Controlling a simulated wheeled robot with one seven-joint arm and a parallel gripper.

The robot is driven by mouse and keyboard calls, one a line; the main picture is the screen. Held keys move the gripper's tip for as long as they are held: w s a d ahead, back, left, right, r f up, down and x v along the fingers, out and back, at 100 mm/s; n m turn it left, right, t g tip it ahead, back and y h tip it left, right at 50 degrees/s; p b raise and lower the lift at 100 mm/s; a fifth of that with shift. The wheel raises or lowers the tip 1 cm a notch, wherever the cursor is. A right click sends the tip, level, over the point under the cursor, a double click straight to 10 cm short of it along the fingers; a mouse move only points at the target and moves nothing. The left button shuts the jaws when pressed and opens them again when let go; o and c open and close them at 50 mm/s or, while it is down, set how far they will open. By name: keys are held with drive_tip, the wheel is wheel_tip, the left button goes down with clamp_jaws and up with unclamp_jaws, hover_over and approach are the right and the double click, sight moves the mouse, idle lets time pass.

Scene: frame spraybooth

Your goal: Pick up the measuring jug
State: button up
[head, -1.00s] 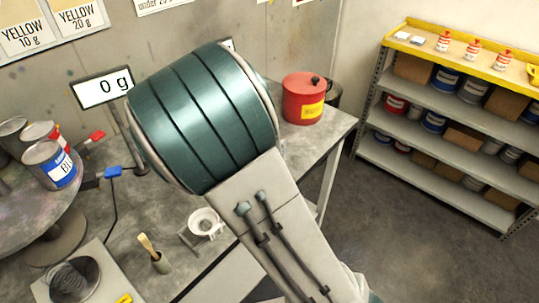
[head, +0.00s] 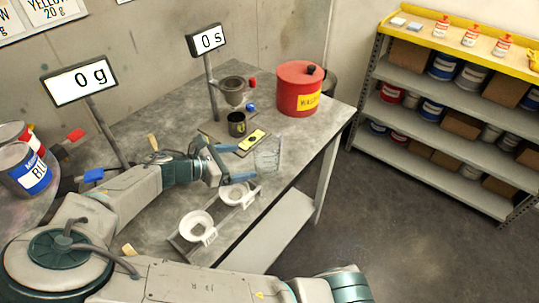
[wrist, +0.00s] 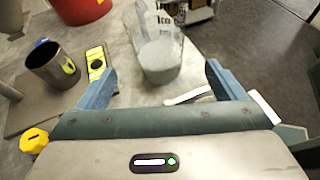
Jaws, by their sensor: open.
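The measuring jug (head: 267,156) is a clear, see-through vessel standing upright on the grey bench near its right edge. In the wrist view the jug (wrist: 160,52) is just ahead, between the lines of the two blue fingers, with its top cut off by the frame. My gripper (head: 228,163) is open and empty, low over the bench to the left of the jug. In the wrist view my gripper (wrist: 160,72) has its fingers spread wider than the jug.
White strainers in a holder (head: 205,228) stand close in front of the gripper. A dark cup (head: 237,124) and a yellow device (head: 252,140) lie just behind. A red can (head: 299,90) stands at the back right. A stocked shelf (head: 445,110) stands across the floor.

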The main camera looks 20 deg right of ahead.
sight(256, 159)
drive_tip(key=x, duration=0.4)
drive_tip(key=shift+d, duration=0.1)
drive_tip(key=shift+p+x, duration=0.6)
drive_tip(key=shift+x, duration=2.05)
drive_tip(key=shift+w+r, duration=0.1)
drive_tip(key=shift+w, duration=0.05)
drive_tip(key=c, duration=1.2)
